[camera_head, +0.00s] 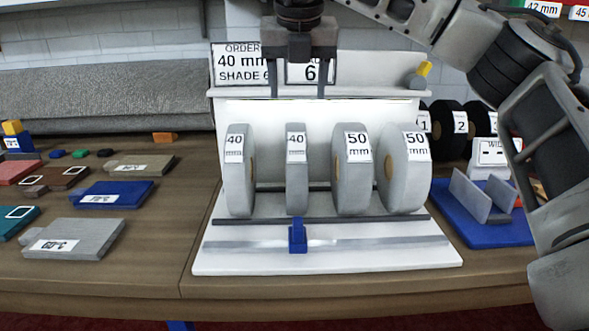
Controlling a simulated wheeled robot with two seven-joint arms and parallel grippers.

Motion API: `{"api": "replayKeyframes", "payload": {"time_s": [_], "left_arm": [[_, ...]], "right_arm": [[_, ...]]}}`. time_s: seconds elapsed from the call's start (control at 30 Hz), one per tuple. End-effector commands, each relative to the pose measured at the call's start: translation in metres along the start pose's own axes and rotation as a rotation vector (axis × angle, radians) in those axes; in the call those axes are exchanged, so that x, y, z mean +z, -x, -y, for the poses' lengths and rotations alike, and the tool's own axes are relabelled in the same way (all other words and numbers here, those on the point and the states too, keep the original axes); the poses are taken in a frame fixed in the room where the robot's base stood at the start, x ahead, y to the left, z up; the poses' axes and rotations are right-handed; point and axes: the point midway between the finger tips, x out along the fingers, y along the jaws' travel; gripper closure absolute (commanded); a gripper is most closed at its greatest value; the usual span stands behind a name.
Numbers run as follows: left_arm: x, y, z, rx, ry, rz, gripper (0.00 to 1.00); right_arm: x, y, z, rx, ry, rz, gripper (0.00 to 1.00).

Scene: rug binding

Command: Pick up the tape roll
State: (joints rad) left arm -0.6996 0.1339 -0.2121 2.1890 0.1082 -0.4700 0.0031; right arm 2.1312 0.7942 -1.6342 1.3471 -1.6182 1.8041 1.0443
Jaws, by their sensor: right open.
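Several grey tape rolls stand upright in a row on a white rack. From the left they are a 40 roll (239,190), a narrower-looking second 40 roll (297,188), a 50 mm roll (352,187) and another 50 mm roll (408,188). My right gripper (298,92) hangs open and empty above the rack, fingers pointing down, above and apart from the rolls. It partly covers two signs, one reading "ORDER 40 mm SHADE 6" (237,64) and one showing a 6 (312,73). My left gripper is not in view.
The white rack (215,262) has a blue slider (298,236) on its front rail. A blue stand with grey plates (480,228) is at right, near black rolls (447,120). Coloured labelled blocks (75,240) lie at left. Bare wood (165,225) shows between them and the rack.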

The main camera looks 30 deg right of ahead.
Motion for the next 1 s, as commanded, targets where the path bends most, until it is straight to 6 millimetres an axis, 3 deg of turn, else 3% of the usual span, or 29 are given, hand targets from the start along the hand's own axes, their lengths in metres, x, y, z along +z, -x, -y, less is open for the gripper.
{"api": "replayKeyframes", "payload": {"time_s": [0.1,0.3,0.53,0.8,1.0], "left_arm": [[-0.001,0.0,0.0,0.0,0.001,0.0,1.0],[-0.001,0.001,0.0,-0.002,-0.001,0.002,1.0],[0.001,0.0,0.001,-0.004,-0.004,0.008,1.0],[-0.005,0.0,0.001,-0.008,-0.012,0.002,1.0],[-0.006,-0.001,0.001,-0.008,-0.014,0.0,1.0]], "right_arm": [[-0.001,-0.027,0.0,-0.001,0.001,-0.002,0.38],[-0.001,-0.059,-0.001,0.001,0.003,-0.001,0.38],[-0.002,-0.074,-0.001,0.001,0.004,-0.001,0.38],[-0.006,-0.112,-0.002,0.002,0.003,-0.002,0.38],[-0.006,-0.119,-0.002,0.005,0.003,-0.001,0.38]]}}
